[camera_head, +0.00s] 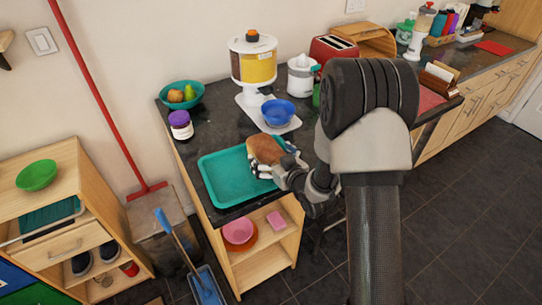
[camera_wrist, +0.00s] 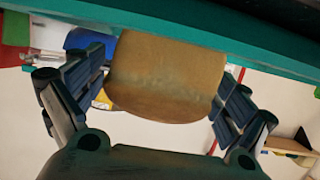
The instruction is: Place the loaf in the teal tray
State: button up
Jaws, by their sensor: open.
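The brown loaf (camera_head: 264,149) is at the back right part of the teal tray (camera_head: 222,184), over its right end. My gripper (camera_head: 279,162) is at the loaf from the right, low by the tray's right side. In the wrist view the loaf (camera_wrist: 166,75) lies between my two spread fingers, with a small gap visible at the right finger. The teal tray's edge (camera_wrist: 255,55) runs across the top of that view, by the loaf. Whether the loaf rests on the tray's floor or its rim is hidden.
Behind the tray stand a blue bowl (camera_head: 278,112) on a white stand and a yellow dispenser (camera_head: 253,62). A purple-lidded jar (camera_head: 181,125) and a teal fruit bowl (camera_head: 182,95) are at the back left. The tray's left part is clear.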

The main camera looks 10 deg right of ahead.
jog(key=shift+r, duration=0.2)
jog(key=p+v, duration=0.3)
jog(key=v, duration=0.7)
jog(key=shift+r, duration=0.2)
jog(key=s+d+r+m+g+h+p, duration=0.1)
jog(key=s+d+r+g+h, duration=0.2)
jog(key=r, duration=0.4)
jog(key=s+r+g+h+p, duration=0.2)
jog(key=s+r, duration=0.2)
jog(key=r, duration=0.2)
jog(key=s+a+r+m+g, duration=0.1)
jog(key=s+a+r+g, duration=0.1)
jog(key=s, duration=0.8)
jog(key=s+a+r+m+g+y, duration=0.1)
jog(key=s+a+r+g, duration=0.1)
jog(key=s, duration=0.8)
notch_tip(320, 180, up, 3)
jog(key=shift+a+f+g, duration=0.1)
jog(key=shift+a+g, duration=0.2)
jog(key=shift+a, duration=0.4)
